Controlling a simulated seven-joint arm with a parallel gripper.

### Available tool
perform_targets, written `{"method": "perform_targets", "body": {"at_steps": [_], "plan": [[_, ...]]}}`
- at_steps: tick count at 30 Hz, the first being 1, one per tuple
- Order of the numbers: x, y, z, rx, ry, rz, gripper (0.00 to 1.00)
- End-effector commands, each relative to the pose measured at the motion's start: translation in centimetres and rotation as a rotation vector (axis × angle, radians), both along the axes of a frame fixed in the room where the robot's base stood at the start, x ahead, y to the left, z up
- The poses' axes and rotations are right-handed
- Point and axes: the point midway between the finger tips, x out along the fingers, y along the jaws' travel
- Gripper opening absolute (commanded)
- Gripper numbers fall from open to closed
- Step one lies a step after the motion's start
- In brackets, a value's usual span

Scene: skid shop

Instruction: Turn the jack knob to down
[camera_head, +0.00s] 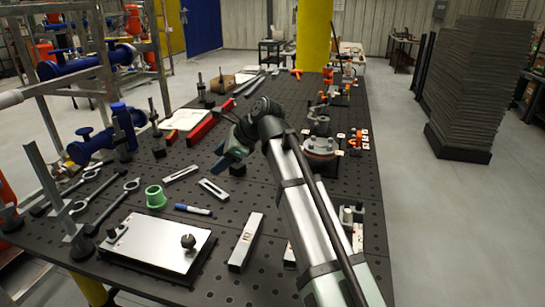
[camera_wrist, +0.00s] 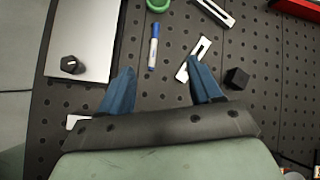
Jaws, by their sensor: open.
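A round black knob (camera_head: 188,242) stands on a silver plate (camera_head: 150,243) at the front left of the dark perforated table. In the wrist view, the knob (camera_wrist: 70,65) is at the upper left, on the plate (camera_wrist: 92,25), with a small pale mark on its top. I cannot read any label or tell its setting. My gripper (camera_head: 232,150) is above the middle of the table, beyond and right of the plate. In the wrist view, my gripper (camera_wrist: 161,64) has its blue fingers spread wide with nothing held. The knob is outside them, to the left.
A blue-and-white marker (camera_wrist: 153,47) and a slotted pale bar (camera_wrist: 195,58) lie on the table below the fingers. A black block (camera_wrist: 237,78) is to the right. A green ring (camera_head: 155,196) stands behind the plate, and a metal bar (camera_head: 246,242) lies right of it.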

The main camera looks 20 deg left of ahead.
Motion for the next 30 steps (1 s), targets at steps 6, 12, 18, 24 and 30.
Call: {"method": "perform_targets", "body": {"at_steps": [6,12,18,24,30], "plan": [[2.7,-2.4,-0.8,-0.003,0.015,-0.045,0.64],[4.8,-4.6,-1.6,-0.008,0.026,-0.083,0.64],[6.9,-7.0,-2.3,-0.013,0.035,-0.124,0.64],[8.6,-9.4,-2.9,-0.017,0.043,-0.162,0.64],[9.7,-11.1,-3.3,-0.017,0.047,-0.189,0.64]]}}
